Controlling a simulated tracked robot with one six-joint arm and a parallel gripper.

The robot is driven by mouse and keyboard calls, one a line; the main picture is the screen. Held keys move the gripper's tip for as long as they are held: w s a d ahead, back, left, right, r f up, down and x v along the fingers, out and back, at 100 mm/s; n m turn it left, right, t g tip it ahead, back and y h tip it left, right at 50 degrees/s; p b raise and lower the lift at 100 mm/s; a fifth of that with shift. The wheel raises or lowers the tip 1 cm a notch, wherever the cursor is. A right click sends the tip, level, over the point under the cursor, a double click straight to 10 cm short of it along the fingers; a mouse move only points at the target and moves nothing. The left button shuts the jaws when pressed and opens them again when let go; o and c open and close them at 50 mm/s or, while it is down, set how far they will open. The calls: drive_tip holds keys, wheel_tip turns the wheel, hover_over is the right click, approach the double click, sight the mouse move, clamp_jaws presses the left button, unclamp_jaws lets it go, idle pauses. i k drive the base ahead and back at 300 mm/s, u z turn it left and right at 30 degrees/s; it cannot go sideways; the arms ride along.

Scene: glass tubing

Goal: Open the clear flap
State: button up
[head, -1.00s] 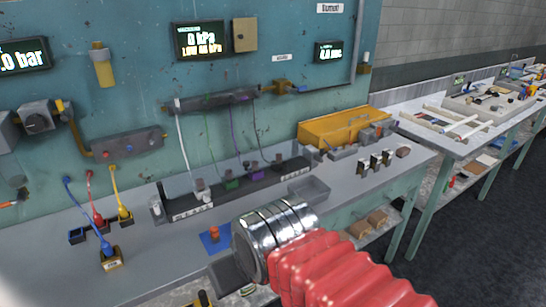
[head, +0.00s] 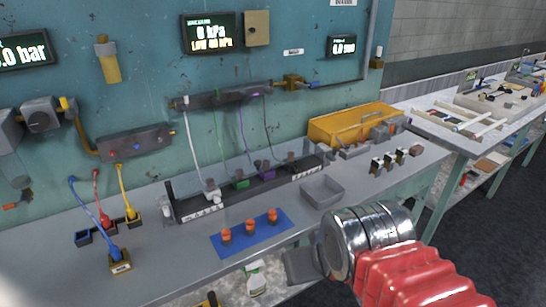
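I cannot make out a clear flap for certain in the head view; a transparent part this small would be hard to see. My gripper (head: 303,266) is at the lower right, in front of the bench's front edge. Only a dark grey block shows ahead of my silver wrist ring and red bellows. The ring hides most of the gripper, so I cannot see its opening or whether it holds anything.
The grey bench (head: 160,255) carries a black rack (head: 250,188) with coloured tubes, a blue mat (head: 228,247) with three orange-topped pieces, a grey tray (head: 322,191) and a yellow box (head: 330,128). Displays and valves hang on the teal panel (head: 290,105). A second bench stands right.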

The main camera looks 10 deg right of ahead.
sight(258, 164)
drive_tip(key=u, duration=0.05)
drive_tip(key=i, duration=1)
drive_tip(key=z, duration=0.05)
